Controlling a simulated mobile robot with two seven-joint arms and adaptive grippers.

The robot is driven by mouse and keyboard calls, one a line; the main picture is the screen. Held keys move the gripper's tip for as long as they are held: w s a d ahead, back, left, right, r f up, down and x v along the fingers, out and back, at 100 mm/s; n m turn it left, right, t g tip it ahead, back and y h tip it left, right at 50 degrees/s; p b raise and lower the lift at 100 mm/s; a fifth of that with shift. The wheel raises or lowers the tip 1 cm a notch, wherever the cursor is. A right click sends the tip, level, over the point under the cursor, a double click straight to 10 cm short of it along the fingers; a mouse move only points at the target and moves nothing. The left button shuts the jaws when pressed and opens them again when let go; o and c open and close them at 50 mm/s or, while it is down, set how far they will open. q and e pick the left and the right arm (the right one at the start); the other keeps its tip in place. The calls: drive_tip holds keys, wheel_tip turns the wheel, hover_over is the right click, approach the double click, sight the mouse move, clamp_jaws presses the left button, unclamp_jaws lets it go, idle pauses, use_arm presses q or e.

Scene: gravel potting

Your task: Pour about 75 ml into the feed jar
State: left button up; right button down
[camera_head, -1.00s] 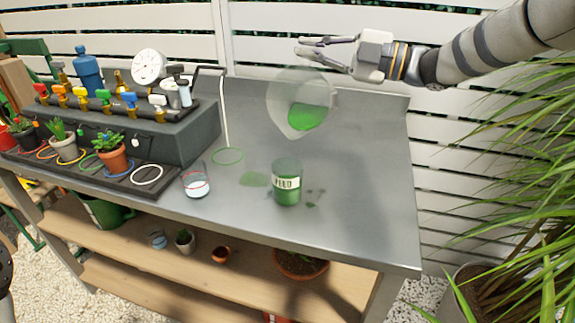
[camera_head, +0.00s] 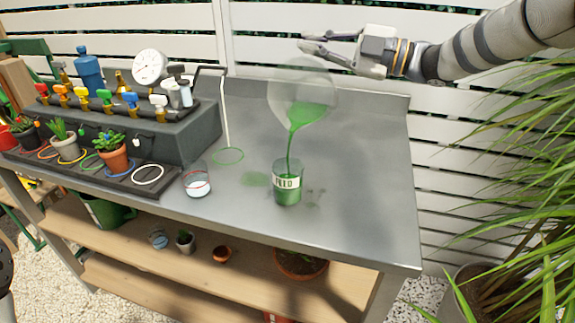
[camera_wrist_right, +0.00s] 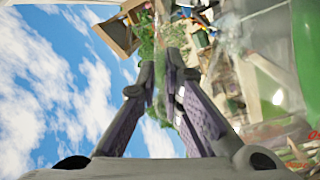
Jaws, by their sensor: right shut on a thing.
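The feed jar (camera_head: 289,184), a clear glass with a "FEED" label and green liquid in it, stands upright on the steel bench. My right gripper (camera_head: 308,45) is shut on a clear pitcher (camera_head: 290,93) above the jar. The pitcher is tilted, and a green stream runs from its lip down into the jar. The jar's exact level is hard to read behind the label. In the right wrist view the gripper's fingers (camera_wrist_right: 165,75) show with the transparent pitcher (camera_wrist_right: 265,75) at the right.
A glass with a red ring (camera_head: 197,180) stands left of the jar. A valve manifold (camera_head: 150,130) with potted plants fills the bench's left side. The bench (camera_head: 370,190) is clear to the right.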

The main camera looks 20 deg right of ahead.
sight(317, 74)
drive_tip(key=w+f+m, duration=0.1)
drive_tip(key=f, duration=0.1)
drive_tip(key=d+f+m, duration=0.1)
drive_tip(key=f, duration=0.1)
drive_tip(key=w+f+m+b, duration=0.1)
drive_tip(key=f, duration=0.1)
drive_tip(key=shift+w+d+f, duration=0.3)
drive_tip(key=shift+w+f, duration=0.05)
drive_tip(key=shift+w+d+m, duration=0.35)
drive_tip(key=shift+w+m, duration=0.1)
drive_tip(key=shift+m, duration=0.05)
drive_tip(key=shift+d+f+m, duration=0.15)
drive_tip(key=shift+f+m, duration=0.15)
drive_tip(key=shift+m, duration=0.1)
use_arm(q)
drive_tip(key=shift+g, duration=0.6)
drive_tip(key=s+f, duration=0.2)
drive_tip(key=f, duration=0.1)
drive_tip(key=shift+s, duration=0.4)
use_arm(e)
drive_tip(key=shift+w, duration=0.15)
drive_tip(key=shift+r, duration=0.1)
